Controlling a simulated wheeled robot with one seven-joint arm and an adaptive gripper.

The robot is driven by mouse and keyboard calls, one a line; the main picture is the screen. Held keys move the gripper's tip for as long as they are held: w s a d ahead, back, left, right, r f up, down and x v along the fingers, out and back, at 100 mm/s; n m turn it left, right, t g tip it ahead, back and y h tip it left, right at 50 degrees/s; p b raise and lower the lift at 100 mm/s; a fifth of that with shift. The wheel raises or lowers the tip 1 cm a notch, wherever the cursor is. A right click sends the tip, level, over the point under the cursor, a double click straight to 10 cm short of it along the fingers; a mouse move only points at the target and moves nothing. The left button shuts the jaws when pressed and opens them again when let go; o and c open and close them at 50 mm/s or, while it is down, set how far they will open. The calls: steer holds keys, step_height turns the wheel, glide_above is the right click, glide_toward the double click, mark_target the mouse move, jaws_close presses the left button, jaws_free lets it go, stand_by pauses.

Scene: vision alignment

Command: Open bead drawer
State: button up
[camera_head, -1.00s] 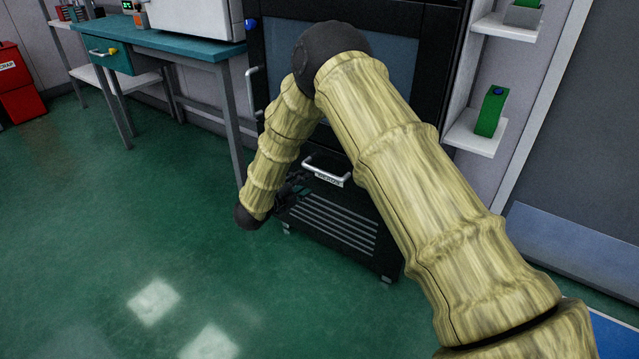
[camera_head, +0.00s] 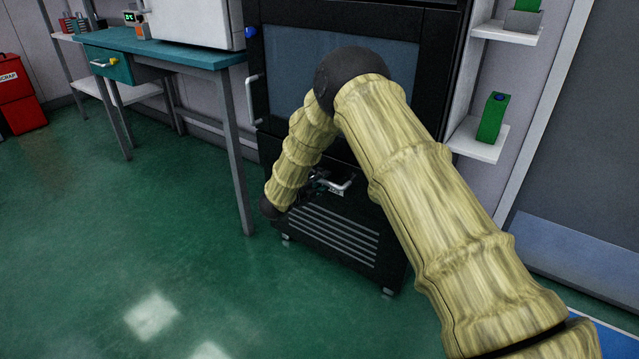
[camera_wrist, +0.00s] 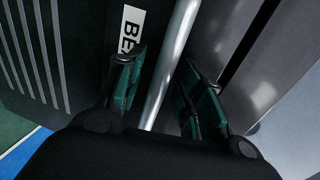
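The bead drawer is the dark front (camera_head: 350,204) low on the black cabinet, with a pale bar handle (camera_head: 342,186) and a white label partly hidden by my gripper. My gripper (camera_wrist: 162,78) is open, with a finger on each side of the bar and visible gaps. In the head view my gripper (camera_head: 316,184) is at the handle's left end, partly hidden by my arm. The drawer looks closed.
A vented panel (camera_head: 335,236) lies below the drawer, and a dark door window (camera_head: 290,70) above it. A teal workbench (camera_head: 170,48) stands to the left, and wall shelves (camera_head: 478,145) to the right. The green floor in front is clear.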

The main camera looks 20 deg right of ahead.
steer(key=shift+w+d, duration=0.1)
steer(key=shift+d, duration=0.05)
jaws_close()
